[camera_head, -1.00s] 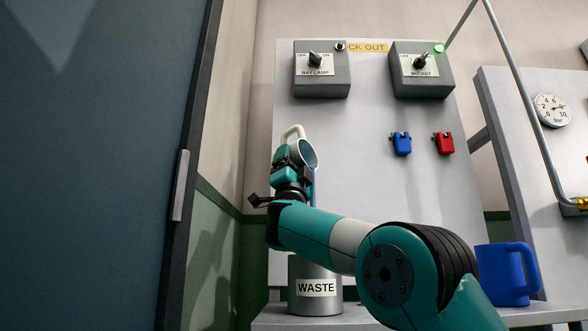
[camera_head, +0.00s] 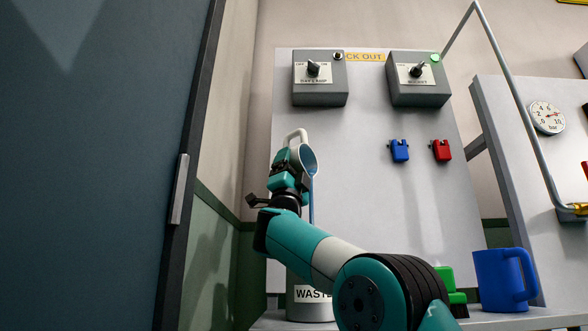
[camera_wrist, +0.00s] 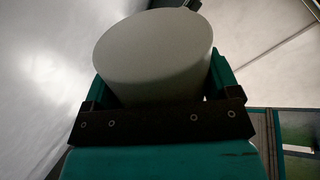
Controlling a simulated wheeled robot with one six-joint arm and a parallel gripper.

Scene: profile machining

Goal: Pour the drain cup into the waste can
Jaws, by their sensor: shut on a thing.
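The drain cup (camera_head: 308,160), pale with a white loop handle, is tipped over with its mouth toward the lower right. My gripper (camera_head: 297,166) is shut on it; the wrist view shows the grey-white cup body (camera_wrist: 155,55) between the fingers. A thin blue stream (camera_head: 311,200) hangs down from the cup's lip. The waste can (camera_head: 312,312), a grey cylinder with a WASTE label, stands on the bench below. My arm hides its top, so I cannot see where the stream lands.
A blue mug (camera_head: 497,280) and a partly hidden green object (camera_head: 447,280) stand on the bench to the right. The back panel carries two switch boxes (camera_head: 320,92) and blue and red lockout pieces (camera_head: 400,151). A dark door (camera_head: 90,160) fills the left.

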